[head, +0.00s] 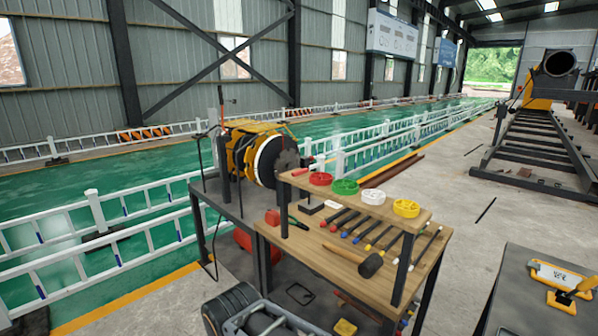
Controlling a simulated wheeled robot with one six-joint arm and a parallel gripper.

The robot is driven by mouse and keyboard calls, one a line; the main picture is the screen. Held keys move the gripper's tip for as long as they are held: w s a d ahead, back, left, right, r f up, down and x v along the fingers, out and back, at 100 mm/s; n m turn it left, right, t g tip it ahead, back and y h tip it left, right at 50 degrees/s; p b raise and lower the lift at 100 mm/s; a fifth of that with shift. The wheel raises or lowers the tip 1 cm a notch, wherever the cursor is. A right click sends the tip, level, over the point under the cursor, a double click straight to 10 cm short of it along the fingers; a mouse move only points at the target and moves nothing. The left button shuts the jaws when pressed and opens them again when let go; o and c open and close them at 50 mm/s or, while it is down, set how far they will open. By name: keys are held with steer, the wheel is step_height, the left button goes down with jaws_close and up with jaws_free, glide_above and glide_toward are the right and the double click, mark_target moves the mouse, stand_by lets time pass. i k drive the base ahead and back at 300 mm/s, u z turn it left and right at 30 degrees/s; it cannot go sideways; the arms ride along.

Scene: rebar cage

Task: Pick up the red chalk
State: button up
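I cannot pick out the red chalk for certain. A small red stick-like thing (300,171) lies at the left end of the wooden bench's upper shelf (345,199); it is too small to identify. Several slim tools with coloured handles lie side by side on the lower wooden top (318,236). Some handles look red, and the shelf hides part of this row.
A red roll (320,179), green roll (345,187), white roll (373,196) and yellow roll (405,208) line the shelf. A mallet (370,264) lies below. A yellow-black machine (252,152) stands behind. A dark table (520,300) is at right. Concrete floor (465,215) between is mostly clear.

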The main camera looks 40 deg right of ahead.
mark_target(297, 173)
steer(key=z, duration=0.8)
steer(key=i, duration=0.35)
steer(key=z, duration=0.05)
